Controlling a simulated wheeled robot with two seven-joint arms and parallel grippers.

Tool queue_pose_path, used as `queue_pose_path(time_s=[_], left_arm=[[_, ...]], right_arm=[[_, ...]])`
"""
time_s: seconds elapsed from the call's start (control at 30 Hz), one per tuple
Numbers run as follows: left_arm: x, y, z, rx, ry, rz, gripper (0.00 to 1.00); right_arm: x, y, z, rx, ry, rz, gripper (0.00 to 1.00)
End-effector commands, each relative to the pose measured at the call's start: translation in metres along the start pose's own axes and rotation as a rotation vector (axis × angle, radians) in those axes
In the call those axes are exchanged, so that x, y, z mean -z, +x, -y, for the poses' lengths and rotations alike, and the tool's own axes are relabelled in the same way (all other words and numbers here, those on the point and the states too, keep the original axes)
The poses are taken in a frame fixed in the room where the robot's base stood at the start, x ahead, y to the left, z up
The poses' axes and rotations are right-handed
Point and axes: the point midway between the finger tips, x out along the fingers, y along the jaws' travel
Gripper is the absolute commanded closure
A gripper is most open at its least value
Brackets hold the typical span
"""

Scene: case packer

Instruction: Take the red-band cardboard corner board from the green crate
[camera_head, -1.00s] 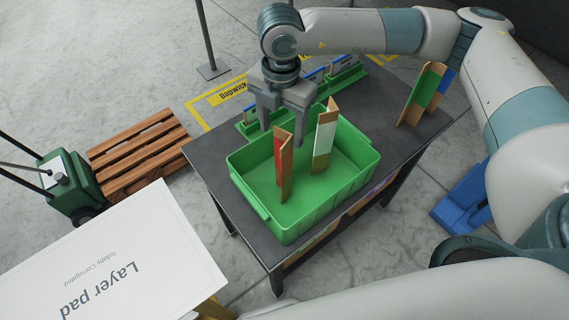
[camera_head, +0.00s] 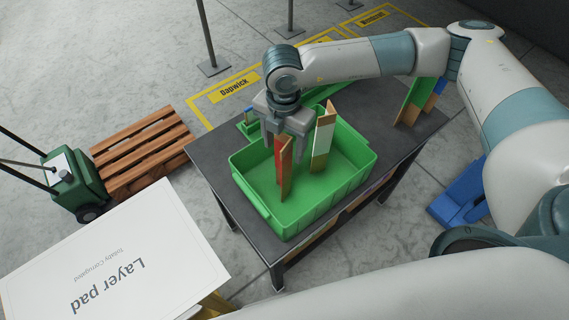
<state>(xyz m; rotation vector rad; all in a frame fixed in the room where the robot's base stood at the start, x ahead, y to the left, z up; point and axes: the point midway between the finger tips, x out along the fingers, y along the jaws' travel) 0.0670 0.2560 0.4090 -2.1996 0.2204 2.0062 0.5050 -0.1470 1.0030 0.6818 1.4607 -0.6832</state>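The green crate (camera_head: 262,201) stands on the dark table. Inside it, the red-band corner board (camera_head: 281,165) stands upright at the left, brown with a red face. A second corner board with a white-green band (camera_head: 322,140) stands upright to its right. My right gripper (camera_head: 284,150) points down at the top of the red-band board, its fingers apart, one to each side of the board in this view. Whether they touch it I cannot tell. My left gripper is out of view.
Green- and blue-band boards (camera_head: 419,100) stand at the table's (camera_head: 208,158) right end. Green holders lie behind the crate, partly hidden by my arm. A layer pad (camera_head: 115,255) is at the lower left, near a wooden pallet (camera_head: 140,150) on the floor.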

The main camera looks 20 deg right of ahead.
Motion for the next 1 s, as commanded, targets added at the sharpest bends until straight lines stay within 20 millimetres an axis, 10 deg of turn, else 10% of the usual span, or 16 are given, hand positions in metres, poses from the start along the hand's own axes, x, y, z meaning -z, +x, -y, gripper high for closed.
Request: queue_pose_path(time_s=[0.47, 0.67, 1.0], left_arm=[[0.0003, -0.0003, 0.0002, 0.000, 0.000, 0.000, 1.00], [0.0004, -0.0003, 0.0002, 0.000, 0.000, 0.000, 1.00], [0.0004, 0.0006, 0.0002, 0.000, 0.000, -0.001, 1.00]], right_arm=[[0.0003, 0.0022, -0.0002, -0.001, -0.001, 0.000, 0.39], [0.0002, 0.0021, -0.0002, -0.001, -0.001, 0.000, 0.79], [0.0001, 0.0011, -0.0004, -0.002, -0.001, 0.000, 0.79]])
